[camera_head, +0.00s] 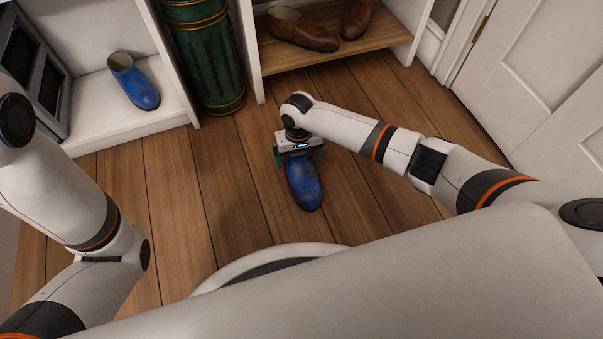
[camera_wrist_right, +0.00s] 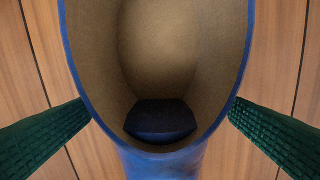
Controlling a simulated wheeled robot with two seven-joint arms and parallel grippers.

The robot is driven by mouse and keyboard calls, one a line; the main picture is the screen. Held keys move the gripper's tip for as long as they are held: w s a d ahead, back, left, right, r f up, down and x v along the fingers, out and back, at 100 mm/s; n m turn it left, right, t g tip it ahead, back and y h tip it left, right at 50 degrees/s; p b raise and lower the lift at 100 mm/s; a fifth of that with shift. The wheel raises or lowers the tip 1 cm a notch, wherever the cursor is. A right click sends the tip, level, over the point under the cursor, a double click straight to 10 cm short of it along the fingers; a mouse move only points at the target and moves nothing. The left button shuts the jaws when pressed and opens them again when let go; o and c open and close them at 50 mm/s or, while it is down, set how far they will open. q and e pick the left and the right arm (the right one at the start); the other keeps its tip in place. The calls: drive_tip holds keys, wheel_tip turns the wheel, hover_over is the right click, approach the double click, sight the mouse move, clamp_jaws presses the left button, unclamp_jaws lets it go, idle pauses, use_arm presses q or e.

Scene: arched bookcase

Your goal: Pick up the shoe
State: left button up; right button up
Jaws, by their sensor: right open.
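A blue shoe (camera_head: 304,186) lies on the wooden floor, its toe towards me in the head view. My right gripper (camera_head: 299,160) is over the heel end of this shoe, pointing down with its green fingers spread to either side. In the right wrist view the shoe's opening and tan lining (camera_wrist_right: 160,60) fill the middle, with one finger at the left and the other at the right of the shoe's rim. I cannot tell whether the fingers touch it. A second blue shoe (camera_head: 134,82) sits on the white shelf at the left. My left gripper is out of view.
Brown shoes (camera_head: 302,31) stand on a wooden shelf (camera_head: 335,52) at the back. A green cylinder (camera_head: 209,60) stands between the shelf sections. A white panelled door (camera_head: 535,80) is at the right. The floor (camera_head: 215,180) left of the shoe is clear.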

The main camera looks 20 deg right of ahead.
drive_tip(key=c, duration=1.2)
drive_tip(key=shift+r, duration=0.1)
